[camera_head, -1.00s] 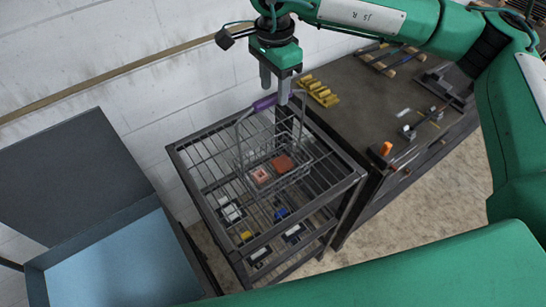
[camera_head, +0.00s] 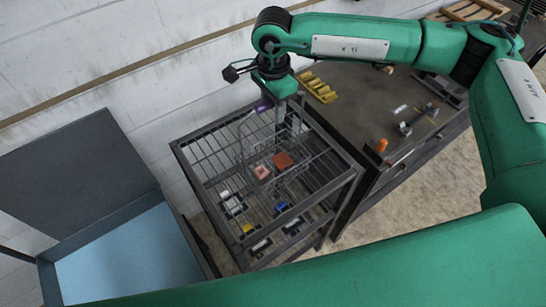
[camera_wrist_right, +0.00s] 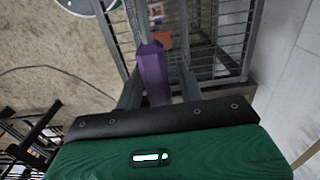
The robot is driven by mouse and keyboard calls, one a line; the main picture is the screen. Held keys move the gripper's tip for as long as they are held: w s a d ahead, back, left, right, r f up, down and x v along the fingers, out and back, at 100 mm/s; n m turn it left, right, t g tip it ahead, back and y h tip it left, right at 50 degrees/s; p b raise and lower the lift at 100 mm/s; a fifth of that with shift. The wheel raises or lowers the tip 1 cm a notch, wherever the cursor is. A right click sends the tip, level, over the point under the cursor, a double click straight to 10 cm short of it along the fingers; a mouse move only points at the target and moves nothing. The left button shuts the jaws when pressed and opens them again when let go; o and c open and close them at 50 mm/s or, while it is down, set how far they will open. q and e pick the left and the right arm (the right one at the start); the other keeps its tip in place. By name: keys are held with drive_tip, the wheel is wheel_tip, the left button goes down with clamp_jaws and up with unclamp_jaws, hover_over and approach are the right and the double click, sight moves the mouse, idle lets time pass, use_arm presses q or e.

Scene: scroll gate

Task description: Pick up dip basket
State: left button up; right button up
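The dip basket (camera_head: 243,150) is a wire basket with a tall wire bail and a purple grip. It stands on the upper wire shelf of a dark metal rack. A pink block (camera_head: 261,173) and an orange-red block (camera_head: 283,160) show inside it. My right gripper (camera_head: 280,107) points down at the grip from above. In the right wrist view the purple grip (camera_wrist_right: 153,72) lies between the two fingers, closer to the left one, with a gap on the right. The fingers look open around it. My left gripper is not in view.
The rack (camera_head: 345,178) has a lower shelf with several small coloured items. A dark workbench (camera_head: 365,100) with yellow holders (camera_head: 317,88) and an orange item (camera_head: 382,145) stands to the right. A blue-bottomed open bin (camera_head: 125,262) is at the left. A white wall is behind.

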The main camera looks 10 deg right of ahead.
drive_tip(key=c, duration=0.7)
drive_tip(key=shift+r, duration=0.1)
clamp_jaws()
drive_tip(key=shift+w, duration=0.1)
